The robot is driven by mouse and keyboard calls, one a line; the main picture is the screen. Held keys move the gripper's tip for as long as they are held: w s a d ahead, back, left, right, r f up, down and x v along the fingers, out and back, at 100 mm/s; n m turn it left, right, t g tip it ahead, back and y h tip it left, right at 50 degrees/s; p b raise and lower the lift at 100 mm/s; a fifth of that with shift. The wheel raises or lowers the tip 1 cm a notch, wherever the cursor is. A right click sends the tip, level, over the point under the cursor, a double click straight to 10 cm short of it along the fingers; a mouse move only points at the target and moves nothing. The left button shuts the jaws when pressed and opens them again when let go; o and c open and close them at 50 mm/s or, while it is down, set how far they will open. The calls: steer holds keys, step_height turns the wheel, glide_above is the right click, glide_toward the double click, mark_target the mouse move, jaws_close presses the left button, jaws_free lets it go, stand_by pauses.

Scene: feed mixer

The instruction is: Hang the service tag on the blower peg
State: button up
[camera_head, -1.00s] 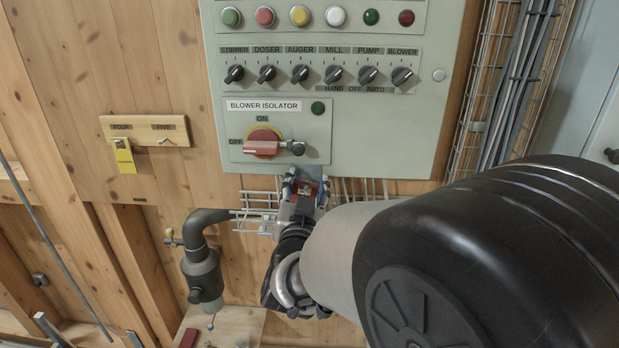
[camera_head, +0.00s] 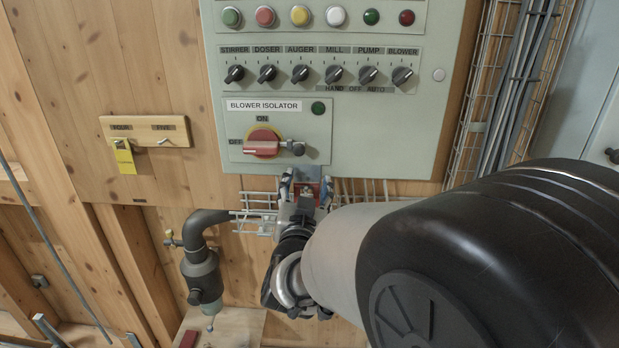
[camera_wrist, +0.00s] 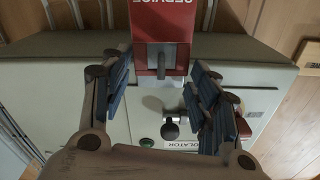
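A red tag (camera_wrist: 163,25) lettered SERVICE shows at the top middle of the wrist view, with a grey block (camera_wrist: 161,56) on its face. In the head view its red face (camera_head: 306,189) shows just below the panel's lower edge. My gripper (camera_head: 306,182) is around it. In the wrist view the blue-padded fingers (camera_wrist: 160,72) are spread wide, apart from the grey block. Whether a peg passes through the tag is hidden. The blower isolator's red handle (camera_head: 262,149) has a metal fitting with a dark round end (camera_head: 297,148) beside it, above my gripper.
The grey control panel (camera_head: 330,158) is directly above my gripper. Wire cable tray (camera_head: 250,218) runs behind it. A wooden board (camera_head: 150,122) on the left has hooks and a yellow tag (camera_head: 124,157). A dark pipe fitting (camera_head: 203,270) stands at lower left.

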steer(key=shift+o, duration=1.2)
steer(key=shift+s, duration=0.15)
steer(key=s, duration=1.2)
steer(key=s+d+f+n+g+b, duration=0.1)
steer(key=s+d+f+g+b, duration=0.4)
steer(key=s, duration=0.6)
steer(key=s+d+f+n+g+b, duration=0.1)
steer(key=s+d+f+g+b, duration=0.3)
steer(key=s+d+f+g, duration=0.4)
steer(key=s+d+f, duration=0.3)
steer(key=f, duration=0.2)
steer(key=shift+s+d+n+g+y+b, duration=0.3)
steer(key=shift+s+n+g+b, duration=0.1)
